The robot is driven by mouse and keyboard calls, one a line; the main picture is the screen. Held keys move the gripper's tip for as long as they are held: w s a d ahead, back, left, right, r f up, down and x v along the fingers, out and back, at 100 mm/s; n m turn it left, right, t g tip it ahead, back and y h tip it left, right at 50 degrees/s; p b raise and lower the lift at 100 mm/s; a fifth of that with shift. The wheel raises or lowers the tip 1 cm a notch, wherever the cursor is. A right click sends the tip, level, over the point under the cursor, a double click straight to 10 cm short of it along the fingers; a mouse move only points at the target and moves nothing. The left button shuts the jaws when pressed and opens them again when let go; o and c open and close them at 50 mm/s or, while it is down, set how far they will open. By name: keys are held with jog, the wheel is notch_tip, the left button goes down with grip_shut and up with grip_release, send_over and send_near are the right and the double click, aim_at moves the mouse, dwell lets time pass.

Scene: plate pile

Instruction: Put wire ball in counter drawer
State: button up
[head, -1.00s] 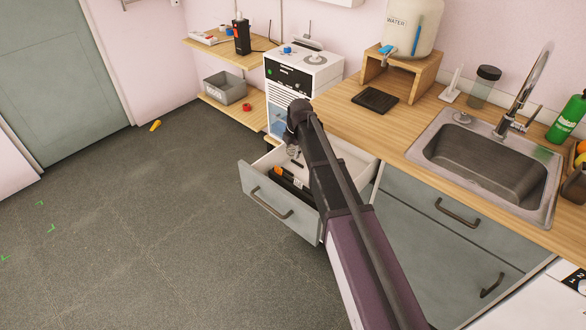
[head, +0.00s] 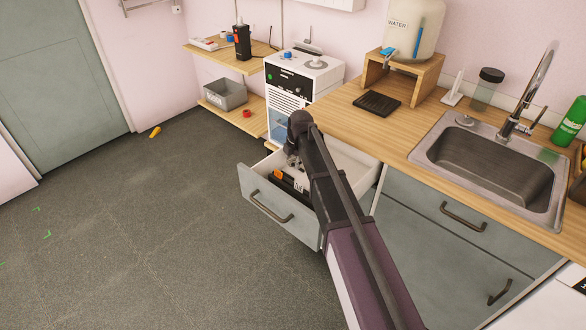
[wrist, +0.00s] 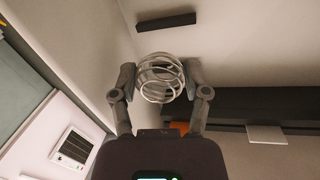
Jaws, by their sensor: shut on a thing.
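The wire ball (wrist: 159,78) is a round cage of silvery wire rings, seen in the wrist view. My gripper (wrist: 160,82) is shut on it, one finger on each side. The counter drawer (head: 268,205) is pulled open under the counter in the head view. My gripper (head: 293,168) is over the drawer, reaching down at its opening; the wire ball is hidden there by my arm. In the wrist view the drawer's pale inside (wrist: 225,65) lies around the ball. I cannot tell whether the ball touches the drawer floor.
Dark and orange items (head: 288,184) lie in the drawer near its front. In the wrist view a dark bar (wrist: 166,22) lies on the drawer floor beyond the ball. The wooden counter (head: 335,115) and a white machine (head: 290,95) stand behind the drawer.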

aim_at(293, 166)
jog(key=shift+s+d+b+x, duration=0.1)
jog(key=shift+b+x, duration=0.55)
jog(key=shift+x, duration=0.1)
jog(key=shift+s+d+b+x, duration=0.1)
jog(key=shift+s+b+x, duration=0.05)
jog(key=shift+b+x, duration=0.55)
jog(key=shift+f, duration=0.3)
jog(key=o, duration=0.7)
jog(key=shift+o, duration=0.2)
jog(key=shift+r, duration=0.25)
jog(key=p+v, duration=1.2)
jog(key=shift+s, duration=0.1)
